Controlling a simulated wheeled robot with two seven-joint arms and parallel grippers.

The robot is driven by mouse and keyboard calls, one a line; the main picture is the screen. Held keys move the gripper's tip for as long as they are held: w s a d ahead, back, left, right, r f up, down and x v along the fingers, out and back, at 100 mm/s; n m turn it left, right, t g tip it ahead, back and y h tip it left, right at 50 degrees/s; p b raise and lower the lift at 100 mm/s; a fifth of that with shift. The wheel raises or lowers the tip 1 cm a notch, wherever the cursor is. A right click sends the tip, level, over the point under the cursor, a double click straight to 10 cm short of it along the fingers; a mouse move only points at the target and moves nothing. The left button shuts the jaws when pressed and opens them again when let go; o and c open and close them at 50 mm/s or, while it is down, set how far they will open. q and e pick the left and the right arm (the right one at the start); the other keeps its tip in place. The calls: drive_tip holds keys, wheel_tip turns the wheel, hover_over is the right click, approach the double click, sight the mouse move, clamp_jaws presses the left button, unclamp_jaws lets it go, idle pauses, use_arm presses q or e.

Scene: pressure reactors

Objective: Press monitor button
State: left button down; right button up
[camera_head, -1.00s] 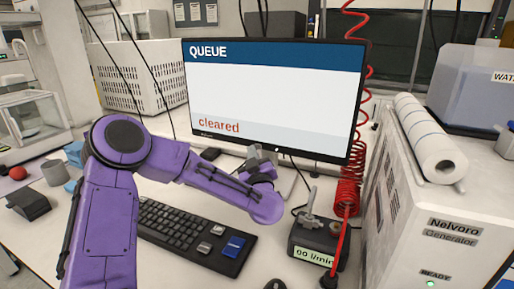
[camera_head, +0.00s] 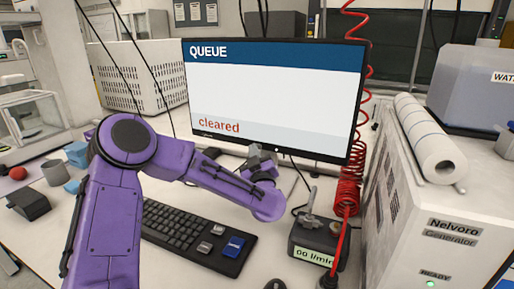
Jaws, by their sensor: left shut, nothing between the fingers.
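The monitor (camera_head: 275,100) stands at the back centre of the bench. Its screen reads "QUEUE" on a blue bar and "cleared" in red at the lower left. A small light mark, perhaps the button, sits on the lower bezel (camera_head: 277,151). My left arm comes in from the left, and my left gripper (camera_head: 258,155) is at the monitor's lower edge, just left of that mark. The gripper is shut and empty, partly hidden by its own wrist. I cannot tell whether it touches the bezel. My right gripper is not in view.
A black keyboard (camera_head: 190,232) lies in front of the monitor. A flow meter (camera_head: 318,240) and a coiled red hose (camera_head: 348,190) stand to its right. The white Nelvoro generator (camera_head: 440,215), with a paper roll (camera_head: 430,140) on top, fills the right side.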

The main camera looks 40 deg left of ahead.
use_arm(q)
drive_tip(key=shift+w, duration=0.3)
idle(0.5)
drive_tip(key=shift+s+d, duration=0.15)
drive_tip(key=shift+s, duration=0.6)
drive_tip(key=shift+s+d+p, duration=0.25)
drive_tip(key=shift+s, duration=0.55)
drive_tip(key=shift+s+d+p, duration=0.2)
drive_tip(key=shift+s+p, duration=0.1)
drive_tip(key=shift+s, duration=0.55)
drive_tip(key=shift+s+d+p, duration=0.25)
drive_tip(key=shift+s, duration=0.55)
